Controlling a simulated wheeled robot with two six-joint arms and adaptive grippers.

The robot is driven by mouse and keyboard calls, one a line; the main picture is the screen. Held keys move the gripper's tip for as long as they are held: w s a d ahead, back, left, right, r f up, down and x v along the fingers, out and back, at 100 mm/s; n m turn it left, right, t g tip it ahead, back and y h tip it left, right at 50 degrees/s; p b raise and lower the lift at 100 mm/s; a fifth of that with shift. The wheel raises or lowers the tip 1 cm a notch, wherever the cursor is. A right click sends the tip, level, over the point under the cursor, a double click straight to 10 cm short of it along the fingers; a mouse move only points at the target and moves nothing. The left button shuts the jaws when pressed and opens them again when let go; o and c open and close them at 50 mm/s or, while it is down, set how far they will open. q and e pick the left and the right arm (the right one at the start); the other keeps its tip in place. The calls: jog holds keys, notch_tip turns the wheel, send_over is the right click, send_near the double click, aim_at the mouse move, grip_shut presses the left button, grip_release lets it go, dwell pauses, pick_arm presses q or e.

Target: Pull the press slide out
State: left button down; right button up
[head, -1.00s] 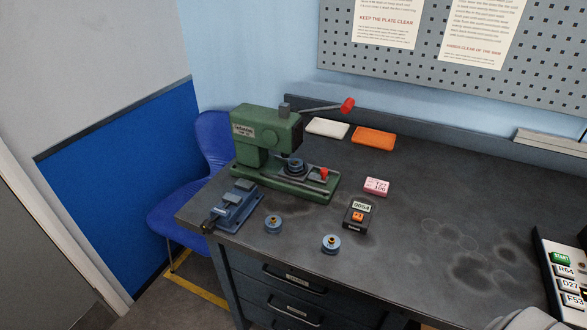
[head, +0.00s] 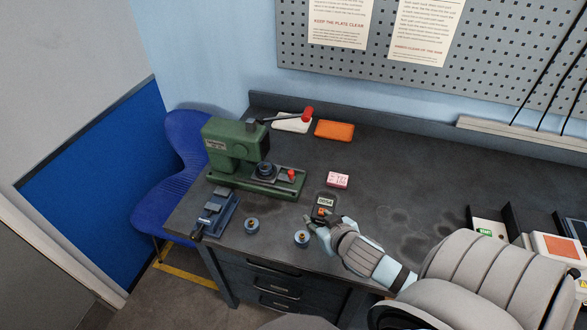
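The green press (head: 222,150) stands at the bench's far left, its lever with a red knob pointing right. Its slide (head: 274,176) lies on the press base, with a small red knob (head: 292,174) at its right end. A dark round fixture (head: 264,170) sits under the press head. My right gripper (head: 314,225) comes in from the right, in front of the press and to its right, apart from the slide. It is close to the small counter box (head: 326,201) and a blue round piece (head: 302,238). Its fingers are too small to read. My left gripper is out of view.
A blue vise (head: 214,213) and another blue round piece (head: 252,225) stand in front of the press. A pink block (head: 338,179) is to its right. White (head: 291,123) and orange (head: 334,129) trays lie behind. The bench middle (head: 410,170) is clear.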

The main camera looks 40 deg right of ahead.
aim_at(291, 173)
jog(key=w+d+r+t+y, duration=0.1)
jog(key=w+d+r+t, duration=0.25)
jog(key=w, duration=0.25)
jog(key=shift+g, duration=0.25)
jog(key=b+x, duration=0.4)
jog(key=x, duration=1)
jog(key=shift+w+d, duration=0.1)
jog(key=shift+d, duration=0.05)
jog(key=shift+r, duration=0.1)
grip_shut()
